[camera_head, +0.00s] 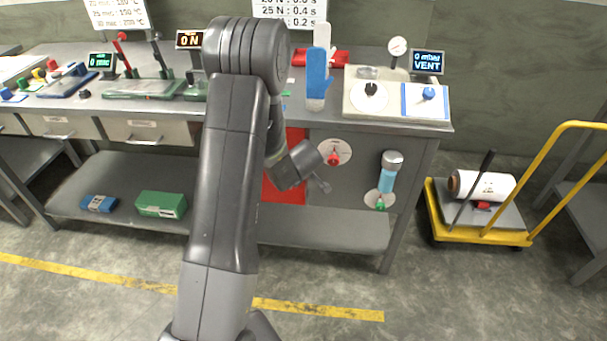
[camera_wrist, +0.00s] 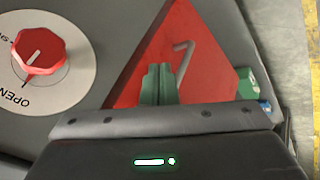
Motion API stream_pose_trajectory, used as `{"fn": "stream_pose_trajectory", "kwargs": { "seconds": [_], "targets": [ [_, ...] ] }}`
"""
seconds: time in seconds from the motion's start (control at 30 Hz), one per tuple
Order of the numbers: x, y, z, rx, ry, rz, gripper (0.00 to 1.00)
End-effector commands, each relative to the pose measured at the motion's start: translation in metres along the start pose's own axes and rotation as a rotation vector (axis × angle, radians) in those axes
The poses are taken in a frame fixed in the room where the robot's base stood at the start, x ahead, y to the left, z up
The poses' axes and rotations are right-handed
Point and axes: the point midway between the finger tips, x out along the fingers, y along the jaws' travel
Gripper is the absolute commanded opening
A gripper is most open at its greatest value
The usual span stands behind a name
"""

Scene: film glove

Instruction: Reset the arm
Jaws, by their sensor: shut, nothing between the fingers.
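My gripper (camera_head: 321,186) is at the end of my arm, in front of the workbench's front panel, below the tabletop. In the wrist view its two green fingers (camera_wrist: 158,84) are together with nothing between them. The red panel also shows partly behind my arm in the head view (camera_head: 288,185). A red knob (camera_wrist: 40,52) on a white round dial is left of the fingers, apart from them. The same knob (camera_head: 333,158) is just above my gripper in the head view.
The bench (camera_head: 345,228) carries a blue-and-white glove form (camera_head: 318,75) and a white control box (camera_head: 395,112). A blue-bodied cylinder (camera_head: 387,180) is on the front panel to the right. A yellow cart (camera_head: 478,236) stands right of the bench. The floor in front is clear.

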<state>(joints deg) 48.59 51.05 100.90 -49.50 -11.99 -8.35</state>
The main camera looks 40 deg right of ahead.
Motion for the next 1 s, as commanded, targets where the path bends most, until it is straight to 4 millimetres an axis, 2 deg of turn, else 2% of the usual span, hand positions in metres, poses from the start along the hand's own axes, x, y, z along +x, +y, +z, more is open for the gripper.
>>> {"fn": "stream_pose_trajectory", "kwargs": {
  "seconds": [0.03,0.2,0.43,0.63,1.0],
  "targets": [
    [-0.012,0.004,0.000,0.000,-0.001,0.000,0.00],
    [-0.041,0.011,0.005,0.001,-0.002,-0.001,0.00],
    [-0.072,0.018,0.011,0.000,-0.002,-0.001,0.00],
    [-0.079,0.019,0.014,0.000,-0.002,-0.004,0.00],
    [-0.075,0.018,0.014,-0.001,-0.002,-0.004,0.00]
  ]
}}
